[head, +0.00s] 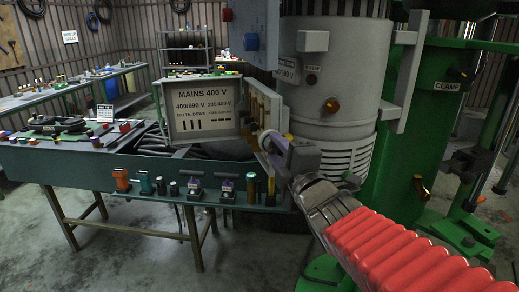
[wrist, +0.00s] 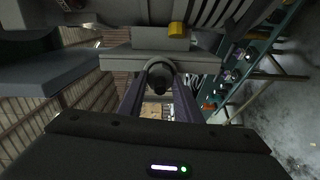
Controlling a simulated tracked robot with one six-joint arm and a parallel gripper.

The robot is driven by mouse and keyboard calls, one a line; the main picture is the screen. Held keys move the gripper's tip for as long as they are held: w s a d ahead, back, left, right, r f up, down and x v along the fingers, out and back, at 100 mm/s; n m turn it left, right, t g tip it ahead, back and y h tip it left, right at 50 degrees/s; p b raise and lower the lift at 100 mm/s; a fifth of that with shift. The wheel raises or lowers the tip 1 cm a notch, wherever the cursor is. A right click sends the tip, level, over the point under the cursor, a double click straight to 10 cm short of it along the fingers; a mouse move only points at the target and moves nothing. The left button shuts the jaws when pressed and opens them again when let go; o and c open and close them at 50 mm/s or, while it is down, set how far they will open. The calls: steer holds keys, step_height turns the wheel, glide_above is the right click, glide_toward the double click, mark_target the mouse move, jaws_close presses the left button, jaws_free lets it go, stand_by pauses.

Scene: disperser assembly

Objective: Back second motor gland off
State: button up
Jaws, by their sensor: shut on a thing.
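My gripper (head: 274,143) reaches in from the right in the head view, at the side of the motor's open terminal box (head: 263,108). In the wrist view its two purple-grey fingers (wrist: 159,95) are shut on a round, dark-centred gland (wrist: 159,76). The gland sits against a grey plate-like part (wrist: 115,62) of the box. In the head view the gripper and wrist hide most of the gland. I cannot tell how far its thread is engaged.
The lid (head: 203,108) marked MAINS 400 V hangs left of the box. The grey motor (head: 332,115) and green clamp column (head: 432,130) stand to the right. A bench (head: 100,165) with several small parts along its front edge lies below left.

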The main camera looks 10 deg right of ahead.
steer(key=n, duration=0.4)
steer(key=shift+a+f+n, duration=0.1)
steer(key=shift+f+n, duration=0.2)
steer(key=shift+n, duration=0.1)
steer(key=o, duration=1)
steer(key=shift+o, duration=0.2)
steer(key=shift+r, duration=0.15)
steer(key=shift+s, duration=0.1)
